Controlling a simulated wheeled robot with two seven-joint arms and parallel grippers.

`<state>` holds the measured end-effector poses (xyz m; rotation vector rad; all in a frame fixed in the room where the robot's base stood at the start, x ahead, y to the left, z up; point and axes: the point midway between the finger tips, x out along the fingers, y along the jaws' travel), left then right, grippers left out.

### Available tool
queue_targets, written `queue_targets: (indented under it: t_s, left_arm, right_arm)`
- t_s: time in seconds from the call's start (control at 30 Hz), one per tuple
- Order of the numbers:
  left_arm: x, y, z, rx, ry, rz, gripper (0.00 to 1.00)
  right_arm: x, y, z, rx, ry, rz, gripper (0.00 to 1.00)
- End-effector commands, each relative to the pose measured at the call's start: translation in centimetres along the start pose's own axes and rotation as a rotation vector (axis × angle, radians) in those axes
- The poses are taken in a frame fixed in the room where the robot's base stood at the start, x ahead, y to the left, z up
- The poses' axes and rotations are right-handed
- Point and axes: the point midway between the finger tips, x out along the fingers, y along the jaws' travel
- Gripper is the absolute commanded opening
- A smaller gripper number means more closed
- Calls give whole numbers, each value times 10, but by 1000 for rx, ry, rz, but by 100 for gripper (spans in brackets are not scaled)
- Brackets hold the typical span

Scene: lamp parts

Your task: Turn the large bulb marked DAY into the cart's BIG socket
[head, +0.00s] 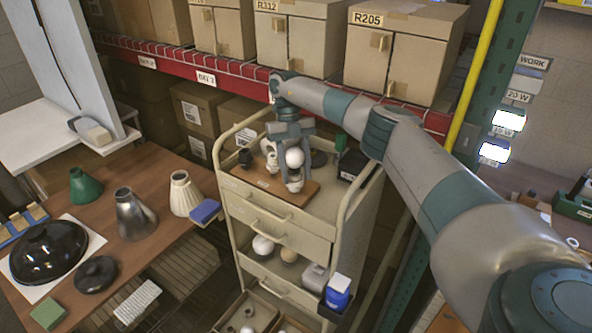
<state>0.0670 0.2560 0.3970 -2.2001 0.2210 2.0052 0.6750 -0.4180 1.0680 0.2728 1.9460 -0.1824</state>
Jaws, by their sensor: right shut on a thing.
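My right gripper (285,165) points down over the top of the cart (234,202). It is shut on a round white bulb (294,157) above the brown board (247,178) there. I cannot read a DAY mark on the bulb at this size. Small white parts show beside and below the bulb, low on the board. The gripper hides much of the board, and I cannot make out the BIG socket or whether the bulb touches it. My left gripper is not in view.
On the cart top are small black items and a black box (355,165); its lower shelves hold more round bulbs (263,245). A wooden table (150,168) at left holds lampshades and a black dome (48,250). Boxes on a red-edged shelf (240,79) stand behind.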

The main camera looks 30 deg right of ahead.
Motion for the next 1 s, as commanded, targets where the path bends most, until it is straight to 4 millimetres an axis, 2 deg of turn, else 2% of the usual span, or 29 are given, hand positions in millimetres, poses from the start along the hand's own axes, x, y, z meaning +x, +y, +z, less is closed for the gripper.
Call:
queue_targets:
  t_s: [0.57, 0.6, 0.67, 0.7, 1.0]
  left_arm:
    - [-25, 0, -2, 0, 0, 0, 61]
    - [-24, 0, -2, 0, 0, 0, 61]
    - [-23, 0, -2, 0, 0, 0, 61]
    - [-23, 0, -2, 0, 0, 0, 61]
    - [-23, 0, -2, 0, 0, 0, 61]
  right_arm:
    - [0, 3, 0, 256, 1, 104, 26]
    - [1, 3, 1, 261, 1, 106, 47]
    - [1, 3, 1, 259, 0, 105, 62]
    - [1, 3, 1, 258, 0, 105, 64]
    - [-1, 4, 1, 256, -1, 106, 64]
